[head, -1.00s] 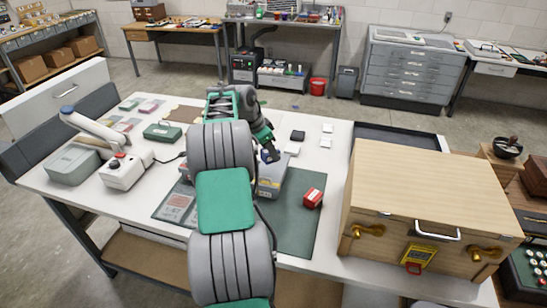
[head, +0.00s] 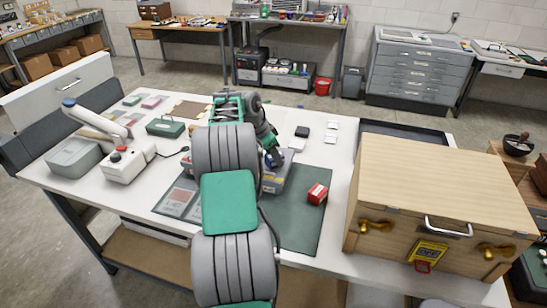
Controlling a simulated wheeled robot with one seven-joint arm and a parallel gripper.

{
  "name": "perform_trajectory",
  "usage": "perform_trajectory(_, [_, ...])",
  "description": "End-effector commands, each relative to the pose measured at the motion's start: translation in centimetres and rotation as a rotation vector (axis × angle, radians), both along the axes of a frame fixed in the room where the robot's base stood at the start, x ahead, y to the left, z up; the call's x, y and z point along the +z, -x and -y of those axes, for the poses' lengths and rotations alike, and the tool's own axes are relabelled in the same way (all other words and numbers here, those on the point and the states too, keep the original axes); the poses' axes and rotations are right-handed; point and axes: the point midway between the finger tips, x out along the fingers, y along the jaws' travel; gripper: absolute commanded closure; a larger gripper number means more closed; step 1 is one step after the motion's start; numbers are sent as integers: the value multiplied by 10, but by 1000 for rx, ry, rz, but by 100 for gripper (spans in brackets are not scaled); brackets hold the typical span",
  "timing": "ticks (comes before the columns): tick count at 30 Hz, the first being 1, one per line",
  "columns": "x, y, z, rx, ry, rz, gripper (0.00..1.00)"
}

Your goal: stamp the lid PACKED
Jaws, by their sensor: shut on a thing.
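My gripper (head: 270,151) is at the end of my grey and green arm, over the middle of the white table. It is shut on a small dark blue thing (head: 274,159), probably the stamp, mostly hidden by the fingers. Right under it is a grey box (head: 274,181) on the dark green mat; I cannot tell whether the blue thing touches its top. My arm hides the box's left part. A large wooden chest (head: 398,233) with a flat, pale wooden lid (head: 440,183) stands at the right. I see no readable PACKED mark.
A red box (head: 317,194) sits on the green mat (head: 306,230). A black pad (head: 302,131) and white cards (head: 331,138) lie behind. A white device with a red button (head: 126,164), a grey case (head: 75,158) and a green case (head: 166,127) are at left.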

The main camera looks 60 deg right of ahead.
Motion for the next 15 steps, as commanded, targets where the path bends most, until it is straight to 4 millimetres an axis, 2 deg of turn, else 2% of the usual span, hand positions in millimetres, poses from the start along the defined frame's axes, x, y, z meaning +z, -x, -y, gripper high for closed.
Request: perform_trajectory(15, [-5, 0, 0, 0, 0, 0, 82])
